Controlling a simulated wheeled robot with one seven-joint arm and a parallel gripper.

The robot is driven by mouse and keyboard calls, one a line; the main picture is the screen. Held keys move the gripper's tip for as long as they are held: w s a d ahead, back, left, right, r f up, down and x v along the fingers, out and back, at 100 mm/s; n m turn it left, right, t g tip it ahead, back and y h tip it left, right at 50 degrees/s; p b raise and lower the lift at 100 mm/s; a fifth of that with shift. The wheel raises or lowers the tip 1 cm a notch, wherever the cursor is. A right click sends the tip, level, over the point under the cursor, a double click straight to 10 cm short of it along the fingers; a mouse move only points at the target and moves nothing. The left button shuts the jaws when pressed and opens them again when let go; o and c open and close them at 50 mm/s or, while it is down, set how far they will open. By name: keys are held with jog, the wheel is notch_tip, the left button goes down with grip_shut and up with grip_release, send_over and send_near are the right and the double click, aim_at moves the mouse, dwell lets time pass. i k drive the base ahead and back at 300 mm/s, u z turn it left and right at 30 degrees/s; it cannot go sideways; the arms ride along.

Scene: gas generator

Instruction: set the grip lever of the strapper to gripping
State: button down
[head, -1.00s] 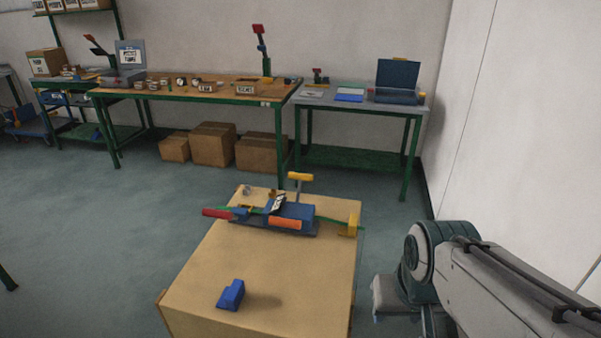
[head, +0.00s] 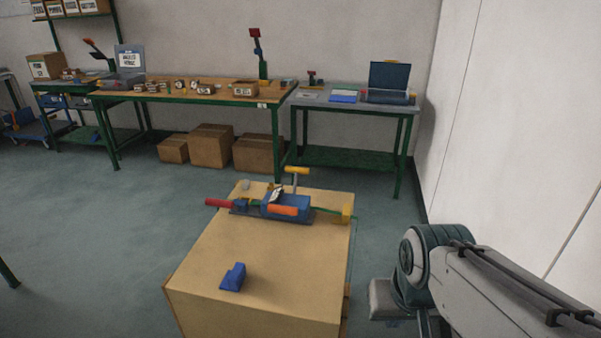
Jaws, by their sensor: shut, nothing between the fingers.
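The strapper (head: 287,205) is a blue tool lying on the far part of the top of a cardboard box. A red handle (head: 220,203) sticks out to its left and an orange bar (head: 283,211) runs along its front. A yellow T-shaped handle (head: 297,170) stands up on a post behind it, and a yellow piece (head: 347,213) sits at its right end. I cannot tell for certain which part is the grip lever. My gripper is out of view; only links of my arm show at the lower right, apart from the strapper.
The cardboard box (head: 249,260) has a small blue block (head: 233,277) on its near part. Behind are a wooden workbench (head: 190,96) and a grey table (head: 350,103) with a laptop. A white wall (head: 500,130) bounds the right. Open floor (head: 100,230) lies to the left.

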aim_at(295, 170)
jog(key=k, duration=0.25)
jog(key=z, duration=1.5)
jog(key=k, duration=0.6)
jog(key=u, duration=1.2)
jog(key=i, duration=1)
